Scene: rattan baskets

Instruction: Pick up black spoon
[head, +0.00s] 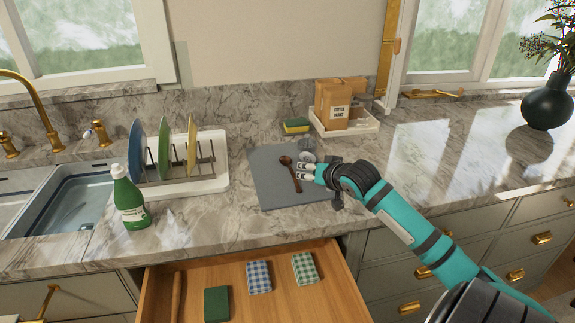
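A dark brown, nearly black spoon (291,172) lies on a grey mat (265,170) on the marble counter. Its bowl points to the back and its handle runs toward the front. My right gripper (299,172) comes in from the right, its pale fingertips just right of the spoon's handle. The fingers are apart with nothing visible held between them. Whether the fingertips touch the spoon I cannot tell. My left gripper is not in view.
A dish rack (207,184) with plates and a green bottle (129,203) stand at left. A tray (365,126) with paper bags is behind. An open drawer (230,268) with folded cloths lies in front.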

